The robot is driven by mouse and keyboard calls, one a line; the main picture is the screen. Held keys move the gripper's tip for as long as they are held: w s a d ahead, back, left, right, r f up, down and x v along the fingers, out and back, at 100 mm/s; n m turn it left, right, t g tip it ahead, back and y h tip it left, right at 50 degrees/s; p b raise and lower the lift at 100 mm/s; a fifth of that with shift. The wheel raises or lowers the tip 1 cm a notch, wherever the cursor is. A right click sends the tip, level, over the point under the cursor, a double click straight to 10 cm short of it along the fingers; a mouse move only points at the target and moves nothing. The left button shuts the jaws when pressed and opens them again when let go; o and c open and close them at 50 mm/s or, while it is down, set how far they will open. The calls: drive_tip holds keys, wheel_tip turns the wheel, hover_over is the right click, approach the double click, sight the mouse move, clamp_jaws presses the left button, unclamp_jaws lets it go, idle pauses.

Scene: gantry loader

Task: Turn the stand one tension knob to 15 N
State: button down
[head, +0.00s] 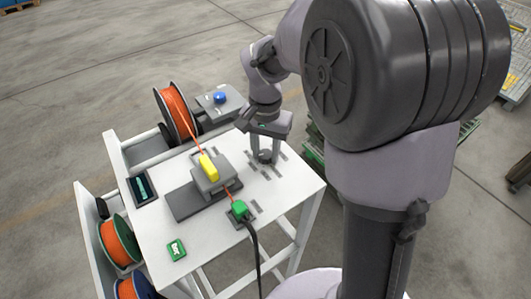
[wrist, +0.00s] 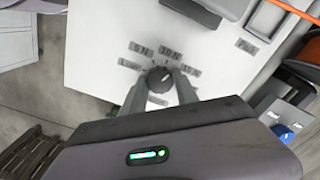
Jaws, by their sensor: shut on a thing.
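The dark round tension knob (wrist: 158,80) sits on the white table top in the wrist view, with a ring of grey labels around it. The labels look like 5 N (wrist: 139,49), 10 N (wrist: 171,54) and 15 N (wrist: 190,70); others are too blurred to read. A pale mark shows on the knob, but I cannot tell exactly which label it points to. My gripper (wrist: 159,92) is shut on the knob, one finger on each side. In the head view my gripper (head: 264,147) reaches down onto the knob (head: 264,157) from above.
Orange spools (head: 176,113) stand at the left. A blue button (head: 219,97) is on a grey box behind.

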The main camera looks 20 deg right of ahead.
sight(265, 154)
drive_tip(key=shift+m+b, duration=0.8)
drive_tip(key=shift+m, duration=1.5)
drive_tip(key=c, duration=0.9)
unclamp_jaws()
drive_tip(key=shift+c, duration=0.2)
wheel_tip(265, 154, up, 18)
drive_tip(key=p, duration=0.4)
drive_tip(key=shift+f, duration=0.25)
